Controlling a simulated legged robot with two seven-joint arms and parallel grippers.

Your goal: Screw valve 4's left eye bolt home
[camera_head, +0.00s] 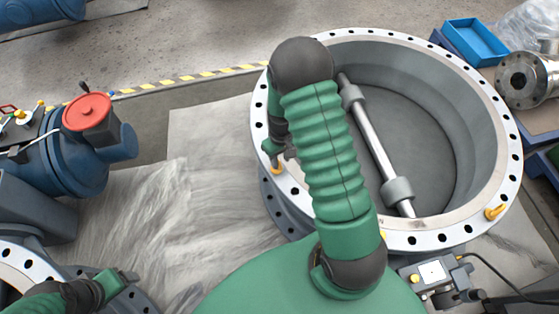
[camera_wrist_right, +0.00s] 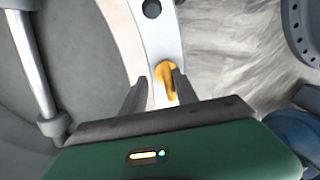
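The large valve (camera_head: 513,165) at the right has a pale bolt-holed flange and a grey disc inside. I see no number on it. A yellow left eye bolt (camera_head: 277,170) stands on its left rim, and a second eye bolt (camera_head: 495,212) is on its right rim. My right gripper (camera_head: 275,152) is at the left eye bolt, partly hidden by my arm. In the right wrist view its fingers (camera_wrist_right: 158,90) are apart, with the eye bolt (camera_wrist_right: 163,72) between them, nearer the right finger. My left gripper (camera_head: 131,277) is at the lower left, its opening unclear.
A blue valve with a red handwheel (camera_head: 87,112) stands at the left. Another flange (camera_head: 25,265) lies under my left arm. A blue bin (camera_head: 476,42) and a metal flanged part (camera_head: 525,78) are at the upper right. A small control box (camera_head: 432,273) with a cable sits lower right.

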